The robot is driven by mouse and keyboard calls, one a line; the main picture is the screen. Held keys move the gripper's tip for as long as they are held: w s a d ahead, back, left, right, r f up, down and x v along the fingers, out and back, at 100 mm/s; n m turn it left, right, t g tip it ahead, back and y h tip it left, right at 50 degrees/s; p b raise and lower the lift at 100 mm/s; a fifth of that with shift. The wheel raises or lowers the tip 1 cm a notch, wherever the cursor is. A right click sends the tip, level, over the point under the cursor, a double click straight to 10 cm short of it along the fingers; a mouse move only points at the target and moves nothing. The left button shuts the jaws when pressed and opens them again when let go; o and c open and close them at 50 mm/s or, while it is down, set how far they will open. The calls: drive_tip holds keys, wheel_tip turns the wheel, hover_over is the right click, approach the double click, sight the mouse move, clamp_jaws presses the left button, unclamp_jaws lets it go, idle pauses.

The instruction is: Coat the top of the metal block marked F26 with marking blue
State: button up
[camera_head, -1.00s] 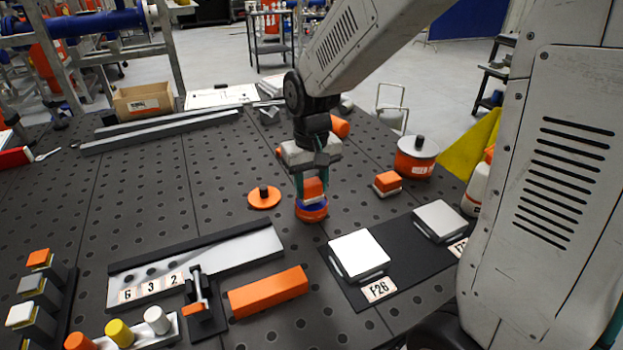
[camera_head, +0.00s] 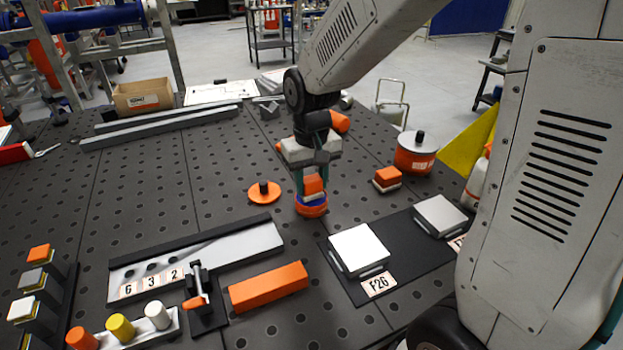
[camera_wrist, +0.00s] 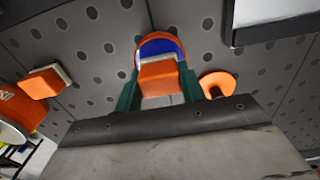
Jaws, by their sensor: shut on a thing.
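The metal block marked F26 (camera_head: 359,250) lies on a black mat (camera_head: 345,285), its top pale and bare, with the F26 label (camera_head: 379,284) in front. My gripper (camera_head: 313,184) is shut on an orange-topped applicator (camera_wrist: 158,78), held between its green fingers. The applicator is over a round orange tin with blue inside (camera_head: 312,207); the tin also shows in the wrist view (camera_wrist: 160,44). Whether the applicator's underside touches the blue is hidden. An orange lid with a black knob (camera_head: 264,194) lies left of the tin.
A second metal block (camera_head: 440,215) sits on the mat at right. Another orange-topped applicator (camera_head: 387,179) and an orange pot (camera_head: 416,153) stand behind. An orange bar (camera_head: 268,288) and a clamp (camera_head: 198,290) lie in front. Clear table separates tin and mat.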

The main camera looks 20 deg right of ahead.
sight(312, 179)
drive_tip(key=shift+f, duration=0.35)
idle(1.1)
drive_tip(key=shift+r, duration=3.5)
